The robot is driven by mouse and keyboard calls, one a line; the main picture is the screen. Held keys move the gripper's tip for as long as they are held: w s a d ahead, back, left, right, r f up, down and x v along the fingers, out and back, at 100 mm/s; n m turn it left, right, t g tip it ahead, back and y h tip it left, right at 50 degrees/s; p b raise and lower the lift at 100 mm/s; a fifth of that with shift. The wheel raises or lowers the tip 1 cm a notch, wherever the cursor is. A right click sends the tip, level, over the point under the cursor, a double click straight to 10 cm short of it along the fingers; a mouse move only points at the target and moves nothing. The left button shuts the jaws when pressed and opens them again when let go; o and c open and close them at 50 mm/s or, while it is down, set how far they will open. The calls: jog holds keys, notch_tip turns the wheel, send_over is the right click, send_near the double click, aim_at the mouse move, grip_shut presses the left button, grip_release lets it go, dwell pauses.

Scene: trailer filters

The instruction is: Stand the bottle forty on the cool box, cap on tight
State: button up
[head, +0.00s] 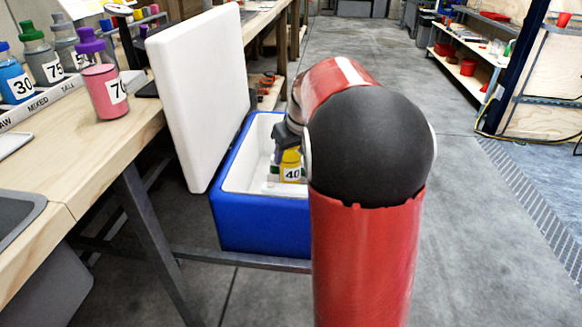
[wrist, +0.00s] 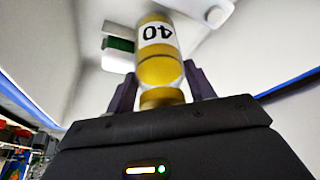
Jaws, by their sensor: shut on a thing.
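Bottle forty, with a yellow body and a white 40 label (head: 291,172), is inside the open blue cool box (head: 260,228), partly hidden by my arm. My gripper (head: 289,140) reaches down over the box from above. In the wrist view the bottle (wrist: 157,65) stands between the two dark fingers of my gripper (wrist: 158,84), with its yellow cap (wrist: 162,97) nearest the palm. The gripper is shut on it. The cap appears seated. Whether the bottle's base touches the box floor I cannot tell.
The white cool box lid (head: 197,95) stands open on the left. A wooden bench (head: 62,160) holds a pink bottle seventy (head: 104,95) and several other bottles in a labelled rack. A green and white object (wrist: 118,44) lies in the box. The floor at right is clear.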

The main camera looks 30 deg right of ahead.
aim_at(291, 166)
jog(key=shift+f+b, duration=0.35)
jog(key=shift+f, duration=1.7)
jog(key=shift+f, duration=0.2)
jog(key=o, duration=1.3)
jog(key=shift+c, duration=0.2)
